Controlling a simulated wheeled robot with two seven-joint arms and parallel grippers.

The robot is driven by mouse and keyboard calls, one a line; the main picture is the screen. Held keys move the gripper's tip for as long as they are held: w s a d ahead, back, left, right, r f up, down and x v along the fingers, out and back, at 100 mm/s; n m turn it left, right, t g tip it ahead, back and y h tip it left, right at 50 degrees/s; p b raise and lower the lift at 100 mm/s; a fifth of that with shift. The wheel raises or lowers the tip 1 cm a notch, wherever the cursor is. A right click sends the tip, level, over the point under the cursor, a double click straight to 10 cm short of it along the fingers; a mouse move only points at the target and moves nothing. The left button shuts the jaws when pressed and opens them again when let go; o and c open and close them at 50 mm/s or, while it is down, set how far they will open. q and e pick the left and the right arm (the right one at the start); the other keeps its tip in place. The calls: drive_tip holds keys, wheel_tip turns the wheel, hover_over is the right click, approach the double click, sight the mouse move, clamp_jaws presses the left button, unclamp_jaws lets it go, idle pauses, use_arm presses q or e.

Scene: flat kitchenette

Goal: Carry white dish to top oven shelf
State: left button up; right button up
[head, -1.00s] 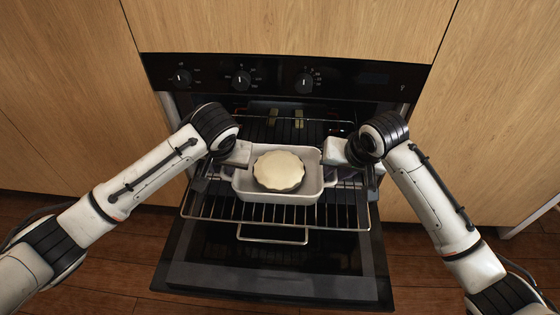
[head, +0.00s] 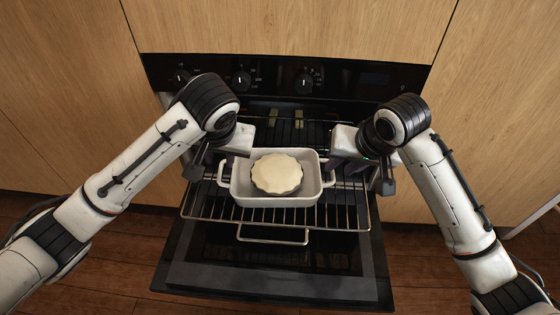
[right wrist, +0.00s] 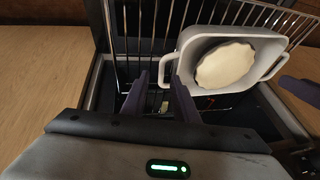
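The white dish (head: 285,200), a rectangular baking dish with a handle at each end, holds a pale crusted pie (head: 277,174). It rests on a pulled-out wire shelf (head: 345,210) in front of the oven. In the right wrist view the dish (right wrist: 265,79) appears tilted by the camera angle. My right gripper (right wrist: 159,98) is open and empty, its two purple fingers apart, close to one handle (right wrist: 166,68). My left gripper (head: 222,164) is at the dish's left end, its fingers mostly hidden by its wrist. One purple finger shows in the right wrist view.
The oven door (head: 265,278) is folded down below the shelf. The oven's control panel (head: 340,75) with knobs is above the opening. Another rack (head: 290,132) shows inside. Wooden cabinet fronts (head: 490,110) flank the oven.

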drive_tip(key=v, duration=0.6)
drive_tip(key=shift+r, duration=0.25)
drive_tip(key=shift+s+d, duration=0.1)
drive_tip(key=shift+s, duration=0.05)
